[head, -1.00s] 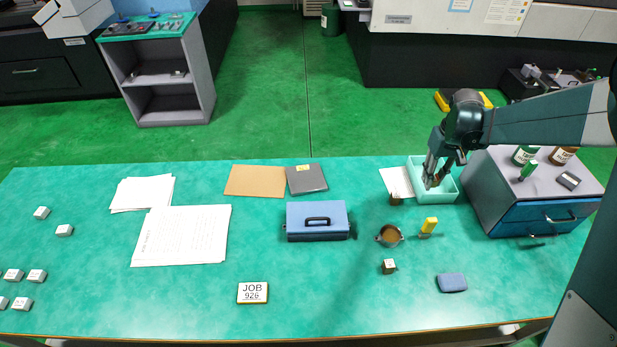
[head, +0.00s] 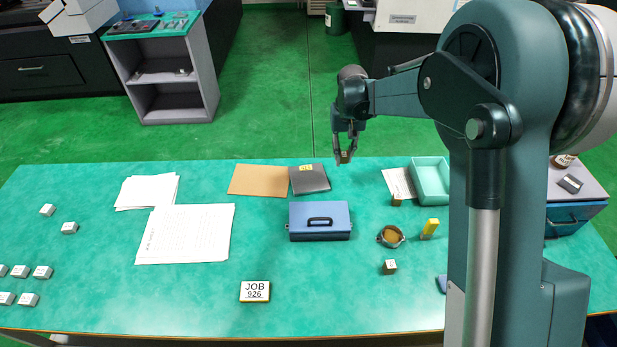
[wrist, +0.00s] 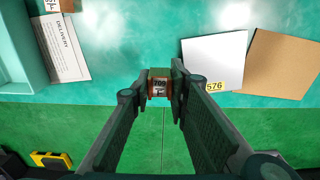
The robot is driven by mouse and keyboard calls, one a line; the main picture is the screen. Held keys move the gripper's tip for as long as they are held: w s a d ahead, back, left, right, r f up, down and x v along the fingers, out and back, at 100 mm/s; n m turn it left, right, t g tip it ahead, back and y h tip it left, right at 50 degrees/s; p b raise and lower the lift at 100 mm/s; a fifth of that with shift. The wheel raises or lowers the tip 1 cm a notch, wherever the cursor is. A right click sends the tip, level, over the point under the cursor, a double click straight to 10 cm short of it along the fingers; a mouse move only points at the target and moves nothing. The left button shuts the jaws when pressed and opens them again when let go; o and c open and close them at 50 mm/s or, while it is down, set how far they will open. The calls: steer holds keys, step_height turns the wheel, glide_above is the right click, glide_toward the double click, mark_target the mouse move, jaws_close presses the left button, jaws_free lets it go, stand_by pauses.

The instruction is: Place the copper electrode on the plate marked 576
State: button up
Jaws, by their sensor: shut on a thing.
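My gripper (head: 345,156) is shut on a small copper-coloured block, the copper electrode (wrist: 159,88), which has a dark label on its face that seems to read 709. It holds the block in the air near the table's back edge, right of the plate. The plate marked 576 (head: 312,180) is a flat dark grey square at the back of the table. In the wrist view the plate (wrist: 213,58) looks pale, with its yellow 576 tag at one corner. Nothing lies on it.
A brown sheet (head: 259,180) lies beside the plate, and a blue box (head: 320,220) stands in front. A mint tray (head: 432,180), two small blocks (head: 390,267) (head: 396,200), a round dish (head: 390,236) and a yellow-topped item (head: 430,228) are to the right.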

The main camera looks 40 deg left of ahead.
glide_above(308, 177)
steer(key=shift+d+r, duration=0.15)
steer(key=shift+r, duration=0.05)
steer(key=shift+f, duration=0.1)
steer(key=shift+f, duration=3.05)
steer(key=shift+f+b, duration=0.4)
steer(key=shift+f, duration=1.45)
steer(key=shift+f, duration=0.2)
steer(key=o, duration=1)
steer(key=shift+o, duration=0.2)
steer(key=shift+r, duration=0.2)
step_height(308, 177, up, 12)
steer(key=p, duration=0.1)
